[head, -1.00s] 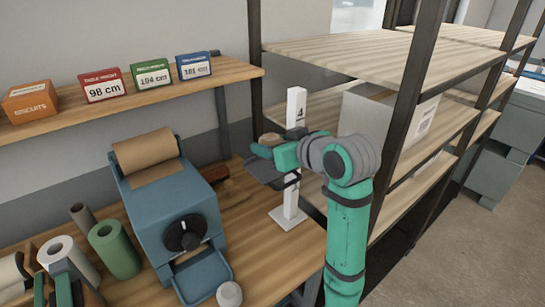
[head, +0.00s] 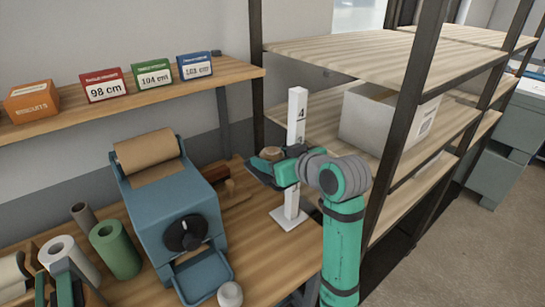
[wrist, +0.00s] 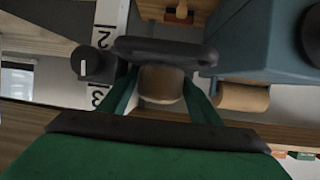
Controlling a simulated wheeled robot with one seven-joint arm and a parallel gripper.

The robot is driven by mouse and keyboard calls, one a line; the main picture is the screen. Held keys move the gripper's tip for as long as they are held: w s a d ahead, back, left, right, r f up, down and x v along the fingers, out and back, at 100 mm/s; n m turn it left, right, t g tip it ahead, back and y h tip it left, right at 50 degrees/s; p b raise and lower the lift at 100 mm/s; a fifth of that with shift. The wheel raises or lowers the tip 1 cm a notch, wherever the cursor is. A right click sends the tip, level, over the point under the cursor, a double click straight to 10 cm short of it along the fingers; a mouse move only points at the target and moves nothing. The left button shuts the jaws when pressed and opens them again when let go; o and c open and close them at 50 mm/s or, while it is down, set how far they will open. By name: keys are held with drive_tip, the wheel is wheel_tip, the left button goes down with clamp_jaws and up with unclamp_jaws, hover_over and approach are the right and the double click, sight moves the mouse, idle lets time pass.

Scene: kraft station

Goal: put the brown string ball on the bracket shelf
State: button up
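The brown string ball (head: 271,153) is in my gripper (head: 272,160), held above the workbench in front of the white numbered post. In the wrist view the ball (wrist: 160,84) sits between the two green fingers, which appear closed on its sides; a dark bar hides part of it. The bracket shelf (head: 236,73) is the wooden wall shelf at upper left. In the head view my gripper is right of the shelf's right end and lower in the picture.
An orange box (head: 31,101), red box (head: 103,86), green box (head: 151,74) and blue box (head: 195,66) stand on the shelf; its right end looks mostly clear. A blue dispenser (head: 170,215), white post (head: 297,115) and dark rack upright (head: 410,100) stand nearby.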

drive_tip(key=shift+r, duration=0.15)
drive_tip(key=shift+s+d+r, duration=0.15)
drive_tip(key=shift+s, duration=0.15)
drive_tip(key=v, duration=1.1)
drive_tip(key=shift+s+d, duration=0.1)
drive_tip(key=shift+d, duration=0.05)
